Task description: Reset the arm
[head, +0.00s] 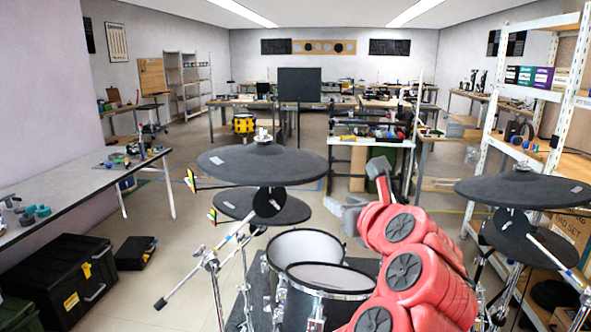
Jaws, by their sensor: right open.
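My red right arm (405,262) comes up from the bottom right, folded and raised in front of the drum kit. My right gripper (377,172) is at its top end, small and dark, seen partly from behind; it is open. I see nothing held in it, though the wrist hides part of it. It appears in front of the work tables, apart from the cymbals. My left gripper and arm are not in view.
Mesh-pad drums (330,276) stand close in front, partly hidden by my arm. Dark cymbals stand left (262,163) and right (525,187) on metal stands. A white shelf (490,130) is at right, a long table (85,185) at left. Open floor (180,215) lies between.

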